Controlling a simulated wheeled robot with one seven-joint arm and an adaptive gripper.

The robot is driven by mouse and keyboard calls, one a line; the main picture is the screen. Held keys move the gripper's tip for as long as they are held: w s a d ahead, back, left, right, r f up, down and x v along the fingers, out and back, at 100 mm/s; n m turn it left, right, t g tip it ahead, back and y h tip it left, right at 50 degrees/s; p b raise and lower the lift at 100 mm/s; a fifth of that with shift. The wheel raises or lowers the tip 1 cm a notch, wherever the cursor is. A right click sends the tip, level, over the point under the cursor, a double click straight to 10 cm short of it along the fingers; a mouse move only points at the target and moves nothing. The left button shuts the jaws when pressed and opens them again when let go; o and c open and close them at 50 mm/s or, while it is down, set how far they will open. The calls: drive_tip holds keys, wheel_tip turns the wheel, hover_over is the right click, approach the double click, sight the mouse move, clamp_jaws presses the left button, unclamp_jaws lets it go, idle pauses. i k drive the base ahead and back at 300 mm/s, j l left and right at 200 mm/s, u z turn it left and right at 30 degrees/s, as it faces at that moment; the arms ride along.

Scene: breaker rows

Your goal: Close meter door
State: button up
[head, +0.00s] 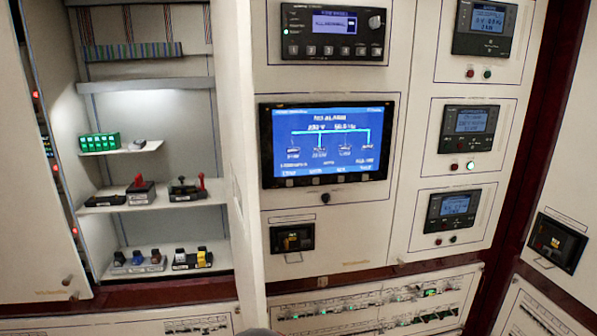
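Three dark meters with lit screens, top (486,24), middle (469,128) and bottom (452,210), sit in a pale panel (422,165) right of centre. That panel looks flush with the cabinet front. Left of the large blue screen (327,142), a tall pale door-like panel (243,120) stands nearly edge-on beside an open shelf compartment. Another pale panel (35,220) with a small knob (67,280) borders the compartment on the left. I cannot tell which panel is the meter door. My gripper is not in view; a grey rounded shape at the bottom edge is unclear.
The open compartment holds a green terminal block (99,146), red-handled switches (187,190) and several small breakers on shelves. A control unit (333,32) is above the blue screen. Dark red posts (508,180) frame the cabinet. Another pale panel is at far right.

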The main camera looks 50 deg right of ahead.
sight(230, 20)
drive_tip(key=k+l, duration=0.1)
drive_tip(key=l, duration=0.2)
drive_tip(key=k+l, duration=0.1)
drive_tip(key=l, duration=0.25)
drive_tip(key=k+l, duration=0.1)
drive_tip(key=l, duration=0.2)
drive_tip(key=i+l+u, duration=0.2)
drive_tip(key=l, duration=0.15)
drive_tip(key=i+l+u, duration=0.2)
drive_tip(key=l, duration=0.2)
drive_tip(key=i+l+u, duration=0.2)
drive_tip(key=l, duration=0.2)
drive_tip(key=k+l, duration=0.8)
drive_tip(key=k, duration=0.2)
